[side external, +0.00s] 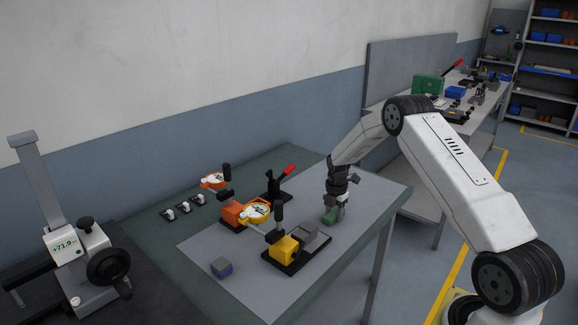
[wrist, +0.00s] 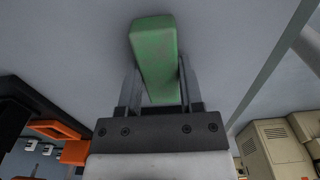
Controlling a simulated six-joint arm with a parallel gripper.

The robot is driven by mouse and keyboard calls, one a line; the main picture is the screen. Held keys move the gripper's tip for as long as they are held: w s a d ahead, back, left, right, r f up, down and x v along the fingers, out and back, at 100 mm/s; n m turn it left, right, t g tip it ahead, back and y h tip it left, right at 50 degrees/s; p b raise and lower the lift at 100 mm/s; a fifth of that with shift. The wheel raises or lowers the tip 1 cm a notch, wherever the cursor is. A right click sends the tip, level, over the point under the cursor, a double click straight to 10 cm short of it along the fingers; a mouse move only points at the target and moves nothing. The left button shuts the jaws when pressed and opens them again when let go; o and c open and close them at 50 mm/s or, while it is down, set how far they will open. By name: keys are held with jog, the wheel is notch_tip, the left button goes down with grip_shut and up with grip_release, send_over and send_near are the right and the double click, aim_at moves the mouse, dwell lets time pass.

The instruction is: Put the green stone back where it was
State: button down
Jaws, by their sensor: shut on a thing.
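The green stone (side external: 330,217) is a green block near the right side of the grey mat on the bench. My gripper (side external: 334,206) points down over it and is shut on it. In the wrist view the green stone (wrist: 154,45) sits between the two fingers of my gripper (wrist: 157,72), longer than the fingers and reaching past their tips. I cannot tell whether its underside touches the mat or hangs just above it.
The grey mat (side external: 355,185) is clear around the stone.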

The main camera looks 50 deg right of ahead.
aim_at(334, 213)
jog(key=shift+f, duration=0.1)
jog(key=shift+c, duration=1.2)
grip_release()
notch_tip(334, 213, up, 12)
dwell(0.4)
